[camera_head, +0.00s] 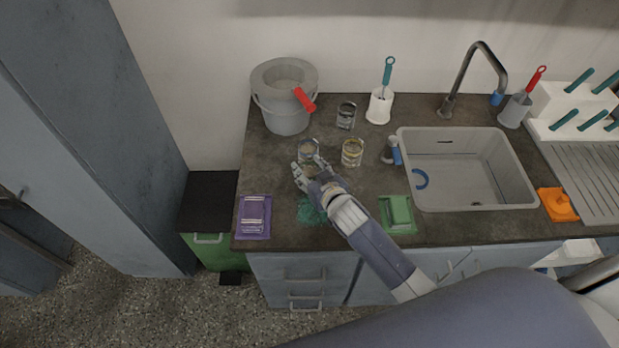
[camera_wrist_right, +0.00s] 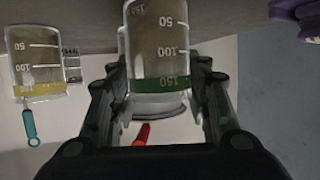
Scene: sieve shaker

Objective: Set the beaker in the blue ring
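The blue ring (camera_head: 420,179) lies at the left side of the sink basin. My right gripper (camera_head: 308,171) is low over the counter, left of the sink. In the right wrist view its fingers (camera_wrist_right: 160,82) press on both sides of a clear beaker with a green band (camera_wrist_right: 157,50), which appears upright. A yellow-banded beaker (camera_head: 352,153) stands to the right, also in the wrist view (camera_wrist_right: 37,60). My left gripper is out of view.
A further beaker (camera_head: 346,115) stands behind, near a grey bucket (camera_head: 285,117) and a white brush holder (camera_head: 379,106). The grey sink (camera_head: 470,207) has a tall faucet (camera_head: 461,75). A purple item (camera_head: 254,217) and a green tray (camera_head: 398,214) lie along the front edge.

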